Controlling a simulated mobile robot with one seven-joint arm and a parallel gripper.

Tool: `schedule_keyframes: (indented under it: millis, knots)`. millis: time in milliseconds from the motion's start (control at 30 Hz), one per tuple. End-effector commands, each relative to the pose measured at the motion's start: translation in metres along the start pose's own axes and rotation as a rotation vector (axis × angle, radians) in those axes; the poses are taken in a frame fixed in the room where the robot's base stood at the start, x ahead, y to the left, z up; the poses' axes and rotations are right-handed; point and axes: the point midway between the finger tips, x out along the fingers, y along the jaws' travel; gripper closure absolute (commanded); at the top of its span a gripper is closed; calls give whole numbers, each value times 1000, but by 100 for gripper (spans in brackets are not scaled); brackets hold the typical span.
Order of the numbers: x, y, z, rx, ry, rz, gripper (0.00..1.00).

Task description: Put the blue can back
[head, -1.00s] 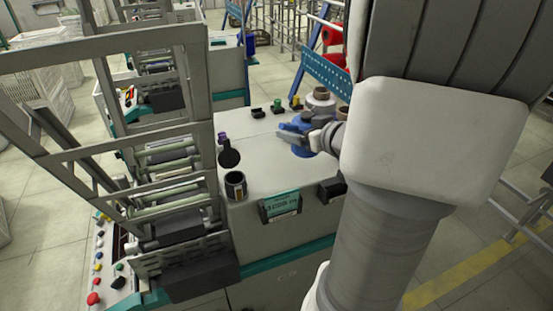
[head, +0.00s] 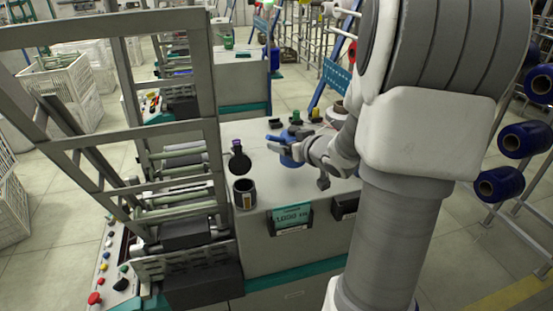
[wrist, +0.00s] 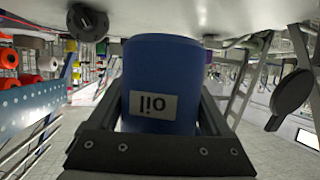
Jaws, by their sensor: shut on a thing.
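The blue can (wrist: 163,75), with a white "oil" label that reads upside down, fills the middle of the wrist view. My gripper (wrist: 160,115) is shut on it, with one dark finger along each side. In the head view the can (head: 289,161) shows partly behind my gripper (head: 283,146), over the pale machine top (head: 278,187). My wrist hides part of it. I cannot tell whether the can touches the machine top.
A dark mug-like container (head: 244,195) stands at the machine top's front left corner. A round black paddle-like piece (head: 239,163) is behind it. Small green (head: 295,118) and yellow (head: 315,115) pieces sit at the back. Metal frames (head: 150,120) rise on the left.

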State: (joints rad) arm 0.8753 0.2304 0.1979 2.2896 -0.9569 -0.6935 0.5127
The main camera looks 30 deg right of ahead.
Motion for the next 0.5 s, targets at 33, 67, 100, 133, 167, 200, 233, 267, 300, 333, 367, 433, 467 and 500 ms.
schedule_keyframes:
  millis: [33,67,100,133,167,200,233,267,300,333,367,433,467,500]
  knots:
    - [8,-2,2,0,0,-2,80]
    - [11,-2,3,-1,0,-2,80]
    - [13,-2,2,0,0,-1,80]
    - [15,-2,3,0,0,0,80]
    - [16,-2,4,0,0,0,80]
    - [18,-3,8,1,-1,-1,80]
    - [20,-3,13,1,-1,-1,80]
    - [22,-2,18,2,-2,0,80]
    - [25,-2,24,3,-2,-1,80]
    - [26,-3,28,2,-2,-1,80]
    - [28,-3,32,2,-1,-1,80]
    - [30,-2,38,2,-1,0,80]
    - [30,-2,39,1,-1,0,80]
    - [31,-2,40,0,-1,0,80]
